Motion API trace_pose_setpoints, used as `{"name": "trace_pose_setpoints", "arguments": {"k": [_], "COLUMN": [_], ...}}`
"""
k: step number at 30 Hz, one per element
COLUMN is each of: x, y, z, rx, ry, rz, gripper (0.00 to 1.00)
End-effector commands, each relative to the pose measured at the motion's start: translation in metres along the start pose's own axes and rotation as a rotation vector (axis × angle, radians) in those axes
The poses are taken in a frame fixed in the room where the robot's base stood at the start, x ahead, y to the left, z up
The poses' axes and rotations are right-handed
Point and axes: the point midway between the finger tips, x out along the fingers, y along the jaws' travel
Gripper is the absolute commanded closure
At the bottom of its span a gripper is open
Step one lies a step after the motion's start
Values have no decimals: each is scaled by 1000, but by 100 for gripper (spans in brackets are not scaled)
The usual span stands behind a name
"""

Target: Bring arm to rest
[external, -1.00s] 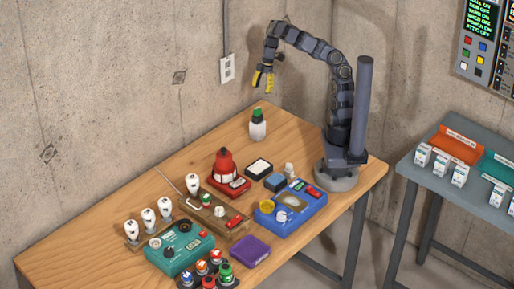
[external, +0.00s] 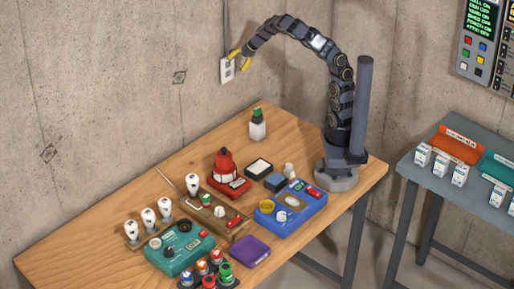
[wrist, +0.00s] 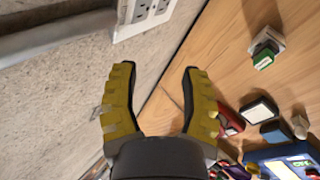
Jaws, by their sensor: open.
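My gripper (external: 238,66) has yellow fingers and is up in the air at the back left of the arm, in front of the wall outlet in the external view. In the wrist view my gripper (wrist: 160,85) is open, with nothing between its fingers. My arm arches from its base at the table's far right corner up and over to the left. The gripper is well above the wooden table (external: 100,252) and apart from the objects on it. I cannot tell how close the fingertips are to the wall.
A wall outlet (external: 227,70) sits behind the gripper. A white bottle with a green cap (external: 258,126) stands near the table's back edge. A red device (external: 227,178), a blue device (external: 291,208) and a teal device (external: 180,248) crowd the table's middle. A grey side table (external: 421,190) is at the right.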

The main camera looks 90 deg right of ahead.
Motion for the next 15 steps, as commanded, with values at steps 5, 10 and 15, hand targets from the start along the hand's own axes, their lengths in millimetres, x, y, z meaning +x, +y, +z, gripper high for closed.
{"name": "trace_pose_setpoints", "arguments": {"k": [5,10,15], "x": [-62,-115,-125], "y": [94,96,20], "z": [-7,-2,-32], "rx": [112,398,705], "ry": [-193,-350,-394], "rz": [408,531,317], "gripper": [55,55,55]}}
